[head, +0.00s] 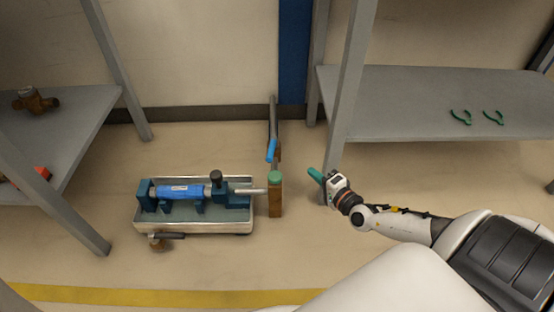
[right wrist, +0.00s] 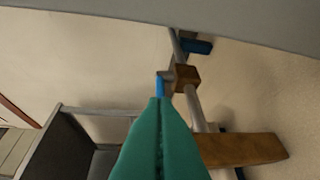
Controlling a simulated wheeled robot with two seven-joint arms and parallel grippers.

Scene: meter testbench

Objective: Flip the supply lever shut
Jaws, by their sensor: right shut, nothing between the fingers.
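The supply lever (head: 271,150) is a blue handle on the brown valve (head: 278,153) of the grey pipe behind the bench. In the head view it lies close to the pipe's line, slightly slanted. In the right wrist view the blue lever (right wrist: 160,87) shows just beyond my fingertips, left of the brown valve body (right wrist: 187,77). My right gripper (head: 315,174) has green fingers, shut and empty, to the right of the lever and pipe in the head view. The fingers (right wrist: 158,102) hide part of the lever; I cannot tell whether they touch it. My left gripper is not in view.
A brown post (head: 275,200) with a green top stands at the pipe's near end. A tray (head: 190,228) left of it holds a blue meter (head: 180,191) between clamps. A grey shelf leg (head: 345,100) rises near my right gripper. Shelves stand on both sides.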

